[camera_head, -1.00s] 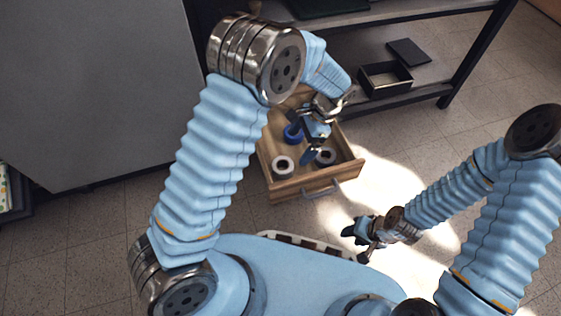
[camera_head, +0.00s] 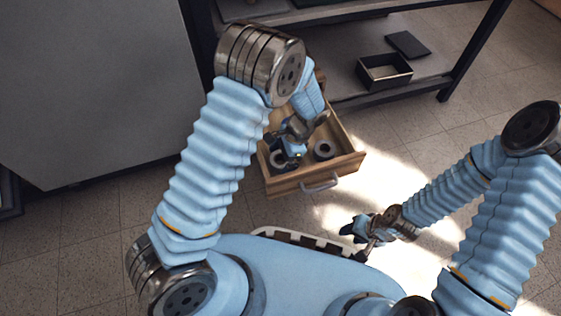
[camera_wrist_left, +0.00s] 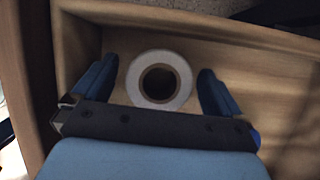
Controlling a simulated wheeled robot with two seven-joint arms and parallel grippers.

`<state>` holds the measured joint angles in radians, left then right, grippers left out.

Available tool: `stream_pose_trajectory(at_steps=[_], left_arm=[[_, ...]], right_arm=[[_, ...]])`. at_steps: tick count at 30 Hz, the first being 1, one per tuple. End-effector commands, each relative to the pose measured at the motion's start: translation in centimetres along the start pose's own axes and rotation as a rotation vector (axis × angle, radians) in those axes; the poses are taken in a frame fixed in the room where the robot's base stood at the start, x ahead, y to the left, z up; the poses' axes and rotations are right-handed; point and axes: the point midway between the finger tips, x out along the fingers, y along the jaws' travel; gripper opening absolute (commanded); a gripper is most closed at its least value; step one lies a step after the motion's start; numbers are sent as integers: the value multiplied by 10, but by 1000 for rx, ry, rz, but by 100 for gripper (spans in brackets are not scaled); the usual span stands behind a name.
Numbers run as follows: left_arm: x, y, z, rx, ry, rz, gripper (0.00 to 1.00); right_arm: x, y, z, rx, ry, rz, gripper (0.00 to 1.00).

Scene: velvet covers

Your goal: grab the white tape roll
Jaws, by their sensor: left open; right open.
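The white tape roll (camera_wrist_left: 159,58) lies flat in the wooden drawer (camera_wrist_left: 285,95), its hole facing up, in the left wrist view. My open left gripper (camera_wrist_left: 157,85) has one finger on each side of the roll, apart from it. In the head view the left gripper (camera_head: 288,157) is over the left part of the drawer (camera_head: 335,170) and largely covers the white roll (camera_head: 277,160). My right gripper (camera_head: 357,240) is open and empty above the floor, to the right of and nearer than the drawer.
A grey roll (camera_head: 324,150) lies in the drawer's right part. The drawer walls and metal handle (camera_head: 320,184) bound the space. A shelf behind holds an open black box (camera_head: 385,72) and a flat dark lid (camera_head: 408,44). A large grey panel (camera_head: 90,90) stands left.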

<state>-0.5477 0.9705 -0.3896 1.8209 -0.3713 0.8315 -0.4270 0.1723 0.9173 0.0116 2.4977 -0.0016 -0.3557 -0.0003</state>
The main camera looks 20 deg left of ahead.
Motion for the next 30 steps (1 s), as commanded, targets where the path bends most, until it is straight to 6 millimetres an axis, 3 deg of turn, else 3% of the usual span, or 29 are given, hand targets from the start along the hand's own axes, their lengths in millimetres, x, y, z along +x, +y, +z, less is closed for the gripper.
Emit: stream_pose_trajectory(at_steps=[1, 12, 20, 30], left_arm=[[0, 0, 0, 0, 0, 0, 97], [-1, 0, 0, 0, 1, 0, 43], [-6, 0, 2, 0, 2, -1, 42], [-69, 0, 28, -1, 4, -1, 42]], right_arm=[[0, 0, 0, 0, 0, 0, 43], [0, 0, 0, 0, 0, 0, 43], [-2, -1, 0, 0, 0, 0, 43], [-22, -8, 0, -1, -5, -1, 43]])
